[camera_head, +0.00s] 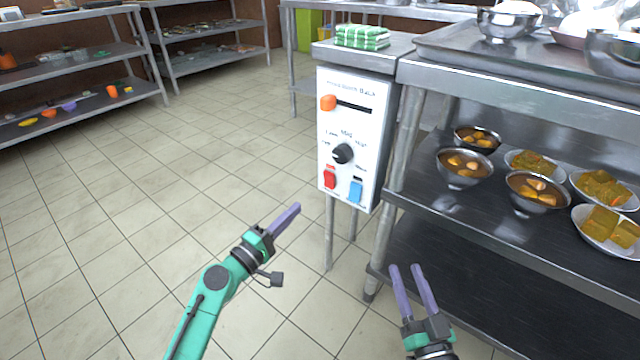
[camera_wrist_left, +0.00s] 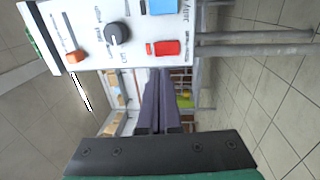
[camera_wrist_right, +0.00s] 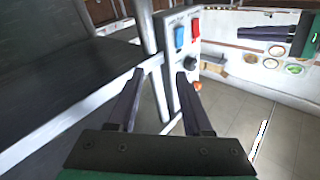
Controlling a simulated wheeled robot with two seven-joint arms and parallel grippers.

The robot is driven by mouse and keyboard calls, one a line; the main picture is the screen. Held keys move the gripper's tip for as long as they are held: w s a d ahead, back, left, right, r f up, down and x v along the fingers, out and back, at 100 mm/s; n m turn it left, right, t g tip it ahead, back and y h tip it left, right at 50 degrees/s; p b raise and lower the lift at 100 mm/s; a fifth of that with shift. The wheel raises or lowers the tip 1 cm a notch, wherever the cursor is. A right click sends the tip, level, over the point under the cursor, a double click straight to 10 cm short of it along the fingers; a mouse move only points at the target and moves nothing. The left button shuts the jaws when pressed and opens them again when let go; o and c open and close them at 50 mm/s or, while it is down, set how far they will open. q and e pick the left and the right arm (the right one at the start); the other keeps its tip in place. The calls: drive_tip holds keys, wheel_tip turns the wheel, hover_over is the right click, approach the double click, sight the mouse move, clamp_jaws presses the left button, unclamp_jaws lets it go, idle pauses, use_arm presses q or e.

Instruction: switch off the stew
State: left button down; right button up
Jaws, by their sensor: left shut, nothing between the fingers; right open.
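A white control panel (camera_head: 352,185) stands on metal legs in the middle of the head view. It has an orange slider (camera_head: 328,102) at the left end of its slot, a black knob (camera_head: 343,153), a red switch (camera_head: 330,178) and a blue switch (camera_head: 356,189). The red switch (camera_wrist_left: 167,48) and knob (camera_wrist_left: 117,33) also show in the left wrist view. My left gripper (camera_head: 297,207) is shut and empty, in front of the panel, below and left of the red switch, apart from it. My right gripper (camera_head: 407,268) is open and empty, low in front of the steel shelf.
A steel table with a dark lower shelf (camera_head: 420,205) stands right of the panel, holding several bowls (camera_head: 464,168) and plates of food. A green-striped cloth stack (camera_head: 362,37) lies on top of the panel stand. Tiled floor on the left is clear.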

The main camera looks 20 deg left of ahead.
use_arm(q)
approach(328, 177)
drive_tip(key=x, duration=0.4)
drive_tip(key=shift+f, duration=0.15)
use_arm(e)
wheel_tip(328, 177, down, 6)
drive_tip(key=s+g, duration=0.2)
drive_tip(key=s, duration=0.1)
use_arm(q)
drive_tip(key=x, duration=0.3)
drive_tip(key=shift+a, duration=0.1)
use_arm(e)
drive_tip(key=w+r+t, duration=0.2)
drive_tip(key=w+r, duration=0.1)
drive_tip(key=r, duration=0.4)
drive_tip(key=shift+w+r+t, duration=0.3)
drive_tip(key=shift+d+f, duration=0.1)
